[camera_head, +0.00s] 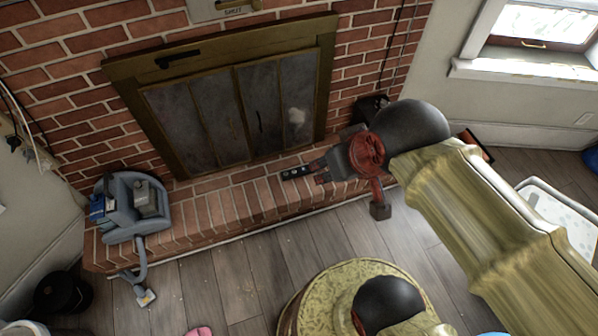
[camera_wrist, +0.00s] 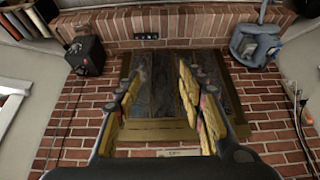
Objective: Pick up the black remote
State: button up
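The black remote (camera_head: 296,172) lies on the brick hearth in front of the fireplace, just left of my gripper's tips in the head view. In the wrist view the remote (camera_wrist: 146,36) lies on the hearth beyond the fingertips, at the upper middle and a little left of centre. My gripper (camera_head: 319,171) is near the hearth, with its fingers pointing left toward the remote. In the wrist view my gripper (camera_wrist: 163,73) has its two fingers spread wide, with nothing held between them. Contact with the remote is not visible.
The brick hearth (camera_head: 225,205) runs below the fireplace doors (camera_head: 235,115). A grey vacuum-like device (camera_head: 133,208) stands at its left end. A dark box (camera_wrist: 86,55) stands on the hearth's other side. A round patterned stool (camera_head: 310,290) is on the wooden floor.

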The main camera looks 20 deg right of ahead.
aim_at(299, 173)
jog(key=i+l+u, duration=0.1)
jog(key=i+l, duration=0.4)
jog(key=l, duration=0.25)
jog(key=i+l+u, duration=0.15)
jog(key=i+l, duration=0.15)
jog(key=i+l+u, duration=0.1)
jog(key=l, duration=0.35)
jog(key=i+u, duration=0.1)
jog(key=u, duration=1.2)
